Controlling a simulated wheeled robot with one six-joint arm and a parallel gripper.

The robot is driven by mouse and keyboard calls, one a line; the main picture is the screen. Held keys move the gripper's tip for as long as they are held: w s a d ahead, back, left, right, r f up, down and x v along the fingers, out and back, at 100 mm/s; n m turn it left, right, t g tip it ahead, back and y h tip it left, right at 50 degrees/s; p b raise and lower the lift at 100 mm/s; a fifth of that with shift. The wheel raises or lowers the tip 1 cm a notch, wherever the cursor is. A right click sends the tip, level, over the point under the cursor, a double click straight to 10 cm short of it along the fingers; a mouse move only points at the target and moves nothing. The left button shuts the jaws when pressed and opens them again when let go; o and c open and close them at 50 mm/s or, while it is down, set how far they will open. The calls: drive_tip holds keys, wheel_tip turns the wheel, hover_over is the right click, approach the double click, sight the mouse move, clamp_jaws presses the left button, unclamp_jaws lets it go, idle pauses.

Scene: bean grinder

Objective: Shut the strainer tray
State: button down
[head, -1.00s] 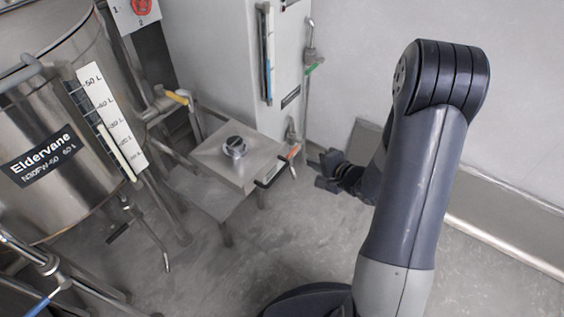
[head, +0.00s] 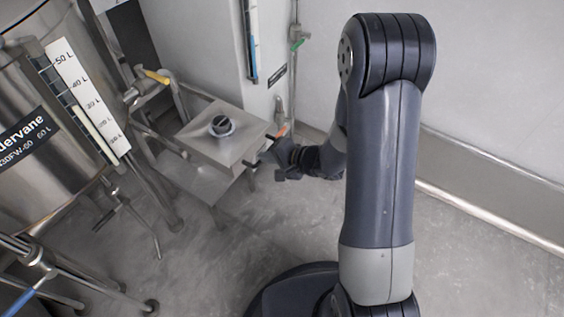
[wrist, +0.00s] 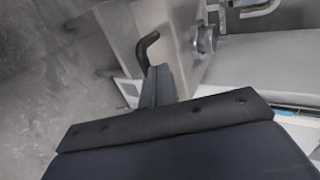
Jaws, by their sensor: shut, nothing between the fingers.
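The square steel unit (head: 207,145) stands left of my arm in the head view, with a round knob (head: 221,125) on top. The strainer tray seems to be part of this unit, but its edges and how far it is out are hard to tell. A black handle (wrist: 147,46) projects from the unit's side in the wrist view. My gripper (head: 262,158) is shut and empty at the unit's right front side, close to the handle. In the wrist view its fingers (wrist: 157,85) lie just below the handle; I cannot tell whether they touch.
A large steel tank (head: 40,175) with a litre scale (head: 88,95) stands at the left. A lower steel shelf (head: 190,177) sits under the unit. A white column (head: 205,45) rises behind. Pipes and a blue-handled valve (head: 30,300) are at lower left. The floor in front is clear.

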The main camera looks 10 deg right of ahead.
sight(248, 151)
drive_tip(key=w+a+b, duration=0.1)
drive_tip(key=w+a, duration=0.1)
drive_tip(key=shift+w+a, duration=0.1)
drive_tip(key=shift+a, duration=0.3)
drive_tip(key=shift+r, duration=0.1)
drive_tip(key=shift+a, duration=0.1)
